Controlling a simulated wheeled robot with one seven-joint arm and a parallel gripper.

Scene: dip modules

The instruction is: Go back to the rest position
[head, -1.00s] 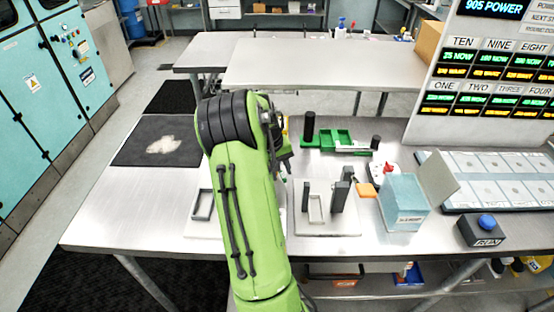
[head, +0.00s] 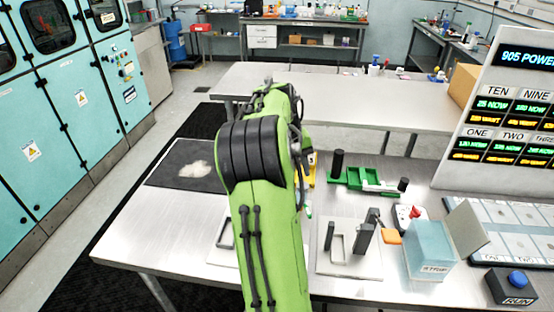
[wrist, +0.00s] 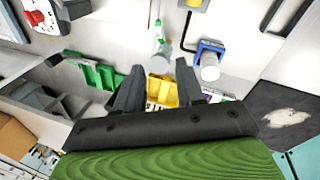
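My gripper (wrist: 158,82) shows in the wrist view with its two dark fingers well apart. No held object shows between them; a yellow bin (wrist: 163,93) lies beyond, below the fingers. In the head view my green arm rises from the bottom centre over the table, and the gripper itself is hidden behind it. The rest position has no marker in view.
The steel table (head: 160,235) holds a green fixture (head: 355,178), a white plate (head: 350,267) with grey brackets, a light-blue box (head: 425,250), an orange block (head: 389,236) and a RUN button box (head: 512,288). A dark mat (head: 165,176) lies left. Teal cabinets stand far left.

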